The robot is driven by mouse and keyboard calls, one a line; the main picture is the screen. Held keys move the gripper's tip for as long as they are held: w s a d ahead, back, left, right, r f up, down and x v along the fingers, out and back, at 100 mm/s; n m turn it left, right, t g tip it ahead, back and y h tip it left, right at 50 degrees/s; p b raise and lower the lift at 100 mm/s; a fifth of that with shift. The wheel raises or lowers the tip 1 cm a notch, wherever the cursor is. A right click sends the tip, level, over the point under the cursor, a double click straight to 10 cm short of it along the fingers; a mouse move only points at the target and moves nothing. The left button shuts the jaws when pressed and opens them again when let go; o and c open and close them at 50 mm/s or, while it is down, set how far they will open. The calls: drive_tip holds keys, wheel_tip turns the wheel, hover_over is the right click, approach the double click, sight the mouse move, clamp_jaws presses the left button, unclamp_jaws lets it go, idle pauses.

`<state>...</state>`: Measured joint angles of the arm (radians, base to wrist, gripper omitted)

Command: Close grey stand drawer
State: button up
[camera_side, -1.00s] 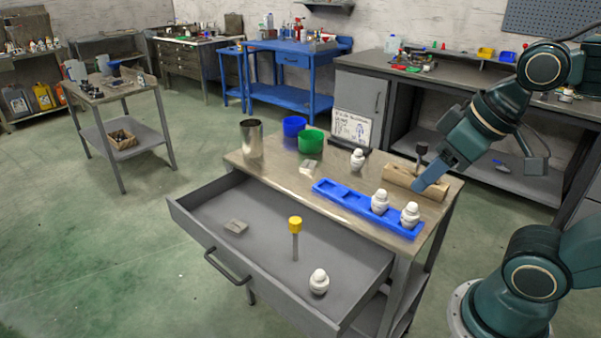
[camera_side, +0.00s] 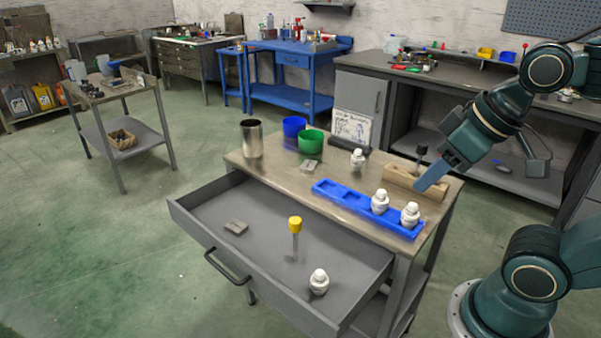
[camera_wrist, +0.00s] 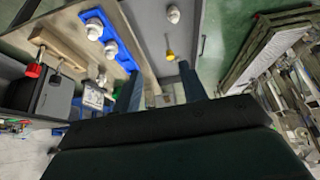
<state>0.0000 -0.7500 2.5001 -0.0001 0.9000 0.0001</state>
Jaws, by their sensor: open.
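The grey stand drawer (camera_side: 200,208) is pulled far out from the stand (camera_side: 267,172) in the side view, with its dark handle (camera_side: 227,267) at the front. My gripper (camera_side: 422,188) is above the right end of the stand top, in front of the wooden block, apart from the drawer. In the wrist view my gripper's two blue fingers (camera_wrist: 160,88) are spread with nothing between them; the drawer (camera_wrist: 182,38) shows beyond them.
The floor in front of the drawer is clear.

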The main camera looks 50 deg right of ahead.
drive_tip(key=shift+w, duration=0.15)
drive_tip(key=c, duration=0.7)
drive_tip(key=shift+w+a+n, duration=0.25)
drive_tip(key=shift+w+n, duration=0.25)
drive_tip(key=shift+w, duration=0.1)
clamp_jaws()
drive_tip(key=w+a+f+n+g+h, duration=0.1)
drive_tip(key=w+a+f+n+g, duration=0.1)
drive_tip(key=w+a+f+n, duration=0.3)
drive_tip(key=w+a+f+n+g, duration=0.2)
drive_tip(key=w+a+n, duration=0.2)
drive_tip(key=w+a, duration=0.3)
drive_tip(key=a+f+n+h, duration=0.1)
drive_tip(key=a+f+n, duration=0.3)
drive_tip(key=a+f, duration=0.2)
drive_tip(key=w+a+f+n+g+h, duration=0.1)
drive_tip(key=a+f+n, duration=0.3)
drive_tip(key=f, duration=0.7)
drive_tip(key=a+h, duration=0.1)
drive_tip(key=a, duration=0.1)
drive_tip(key=shift+w+a+g, duration=0.25)
drive_tip(key=shift+a+g, duration=0.05)
drive_tip(key=shift+a, duration=0.1)
